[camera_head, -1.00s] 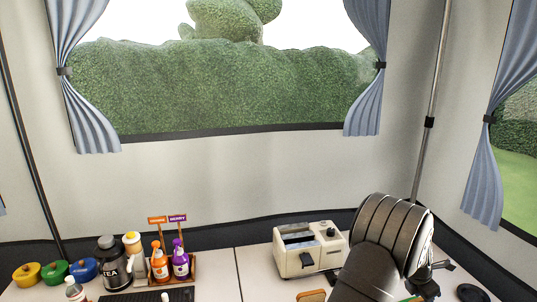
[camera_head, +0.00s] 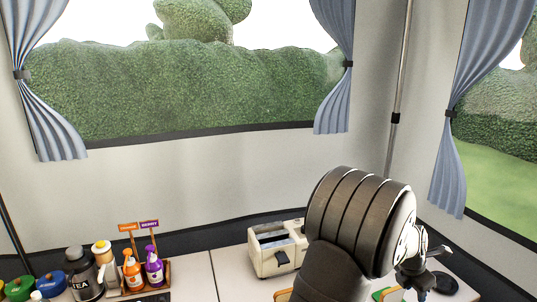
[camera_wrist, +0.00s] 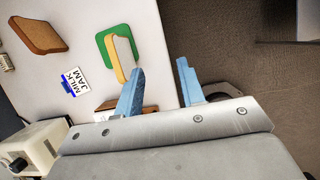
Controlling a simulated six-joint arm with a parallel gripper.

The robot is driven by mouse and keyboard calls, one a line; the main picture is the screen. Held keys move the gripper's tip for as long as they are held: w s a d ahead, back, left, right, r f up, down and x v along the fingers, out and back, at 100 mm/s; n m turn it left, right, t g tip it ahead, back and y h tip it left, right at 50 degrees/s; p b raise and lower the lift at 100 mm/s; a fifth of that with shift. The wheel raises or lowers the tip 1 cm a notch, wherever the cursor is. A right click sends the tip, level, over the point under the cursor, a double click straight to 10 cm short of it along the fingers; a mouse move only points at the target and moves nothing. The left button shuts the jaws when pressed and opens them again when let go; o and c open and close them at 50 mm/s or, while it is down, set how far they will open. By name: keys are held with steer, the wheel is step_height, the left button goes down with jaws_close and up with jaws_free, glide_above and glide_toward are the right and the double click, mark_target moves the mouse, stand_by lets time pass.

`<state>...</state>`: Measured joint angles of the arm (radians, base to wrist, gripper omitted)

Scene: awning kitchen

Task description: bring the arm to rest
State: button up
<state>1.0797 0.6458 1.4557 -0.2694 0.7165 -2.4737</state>
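My arm reaches over the right part of the counter in the head view, with my gripper (camera_head: 424,272) at its far end, small and partly hidden by my own wrist. In the wrist view my gripper (camera_wrist: 162,85) shows two blue fingers apart, with nothing between them. The left finger overlaps the counter, close in the picture to a bread slice on a green item (camera_wrist: 103,44). The right finger shows against the dark floor past the counter edge.
A cream toaster (camera_head: 264,262) stands left of my arm. Syrup bottles (camera_head: 132,272), a tea canister (camera_head: 80,278) and coloured pots (camera_head: 50,284) stand farther left. In the wrist view, a brown bread slice (camera_wrist: 38,35) and a milk jam card (camera_wrist: 73,81) lie on the counter.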

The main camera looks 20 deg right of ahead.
steer(key=w+a+f, duration=0.1)
steer(key=w+a, duration=0.3)
steer(key=a, duration=0.5)
steer(key=w+a+f, duration=0.1)
steer(key=w+a, duration=0.3)
steer(key=a, duration=0.6)
steer(key=w+a+f, duration=0.1)
steer(key=w+a, duration=0.3)
steer(key=a, duration=0.6)
steer(key=shift+f, duration=0.2)
steer(key=s+d+r, duration=0.1)
steer(key=s+d, duration=0.1)
steer(key=d, duration=0.6)
steer(key=s+d+r, duration=0.1)
steer(key=s+d, duration=0.1)
steer(key=d, duration=0.7)
steer(key=shift+s+d+r, duration=0.15)
steer(key=shift+d+r, duration=0.1)
steer(key=shift+r, duration=0.15)
steer(key=shift+a, duration=0.1)
